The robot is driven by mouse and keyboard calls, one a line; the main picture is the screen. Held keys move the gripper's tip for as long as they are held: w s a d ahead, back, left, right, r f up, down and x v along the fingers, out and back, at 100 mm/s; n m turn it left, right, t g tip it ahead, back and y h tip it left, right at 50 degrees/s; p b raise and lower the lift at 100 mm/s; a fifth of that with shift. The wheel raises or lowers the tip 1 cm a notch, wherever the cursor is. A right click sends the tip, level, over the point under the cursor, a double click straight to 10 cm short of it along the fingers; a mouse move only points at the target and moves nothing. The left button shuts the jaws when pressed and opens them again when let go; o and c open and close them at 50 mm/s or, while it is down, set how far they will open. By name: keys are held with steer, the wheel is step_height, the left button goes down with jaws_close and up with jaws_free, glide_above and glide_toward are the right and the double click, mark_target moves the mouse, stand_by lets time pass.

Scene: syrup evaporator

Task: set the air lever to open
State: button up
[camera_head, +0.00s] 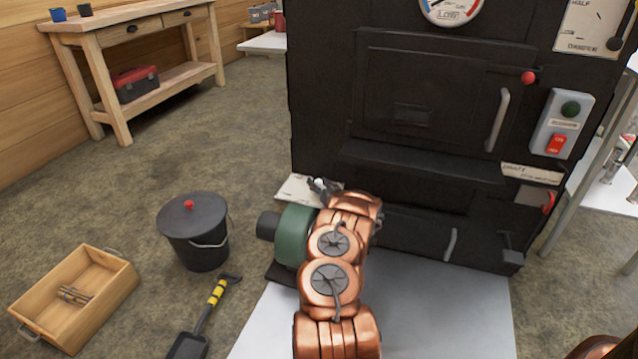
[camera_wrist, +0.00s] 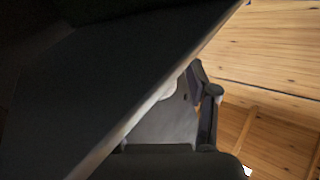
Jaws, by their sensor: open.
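A pale plate (camera_head: 297,189) stands low at the left front edge of the black evaporator, beside the green blower (camera_head: 294,236). It is probably the air lever's plate, but my arm covers part of it and I cannot read it. No lever or its setting can be made out. My gripper (camera_head: 321,185) seems to be the small grey and dark shape at this plate, mostly hidden by my copper arm. In the wrist view a finger of my open gripper shows at the lower middle, close to a large dark slanted surface (camera_wrist: 110,90). Contact cannot be told.
The black evaporator (camera_head: 400,150) fills the back. A red-tipped draft lever (camera_head: 548,201) and a switch box (camera_head: 562,124) are at right.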

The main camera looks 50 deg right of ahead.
steer(key=v, duration=1.2)
steer(key=shift+r, duration=0.1)
